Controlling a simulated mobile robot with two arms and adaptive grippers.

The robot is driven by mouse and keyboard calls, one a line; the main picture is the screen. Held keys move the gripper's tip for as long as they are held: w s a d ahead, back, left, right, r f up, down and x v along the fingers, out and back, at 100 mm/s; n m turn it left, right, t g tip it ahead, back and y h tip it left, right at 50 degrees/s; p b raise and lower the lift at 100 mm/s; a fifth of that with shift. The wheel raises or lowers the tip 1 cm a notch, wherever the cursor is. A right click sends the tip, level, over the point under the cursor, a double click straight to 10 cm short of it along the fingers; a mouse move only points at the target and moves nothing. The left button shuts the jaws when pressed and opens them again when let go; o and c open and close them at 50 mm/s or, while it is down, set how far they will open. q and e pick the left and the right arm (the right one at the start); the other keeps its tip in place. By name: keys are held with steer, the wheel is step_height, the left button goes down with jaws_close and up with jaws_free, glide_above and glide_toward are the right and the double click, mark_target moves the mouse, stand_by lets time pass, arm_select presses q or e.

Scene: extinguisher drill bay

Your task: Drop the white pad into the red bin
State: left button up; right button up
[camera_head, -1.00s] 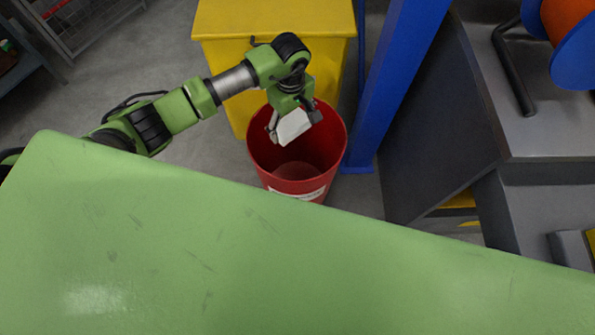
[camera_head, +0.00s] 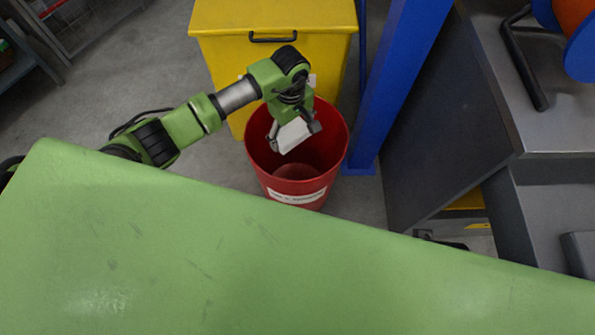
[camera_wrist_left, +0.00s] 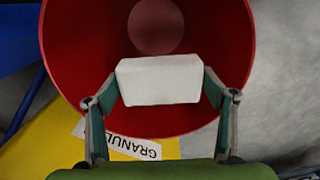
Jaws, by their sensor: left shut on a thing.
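My left gripper (camera_head: 294,130) is shut on the white pad (camera_head: 291,137) and holds it over the mouth of the red bin (camera_head: 297,192). In the left wrist view the pad (camera_wrist_left: 159,80) sits between the two fingers of the gripper (camera_wrist_left: 160,88). The red bin's inside wall (camera_wrist_left: 85,45) and its round floor show beyond the pad there. The bin stands upright on the floor and looks empty where I can see into it. My right gripper is not in view.
A yellow box (camera_head: 270,22) with a black handle stands behind the bin. A blue post (camera_head: 392,85) rises just right of the bin. A grey cabinet (camera_head: 445,125) is farther right. A green surface (camera_head: 200,240) fills the foreground.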

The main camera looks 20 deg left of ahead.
arm_select(q)
steer(key=o, duration=1.1)
step_height(320, 180, up, 12)
stand_by(0.5)
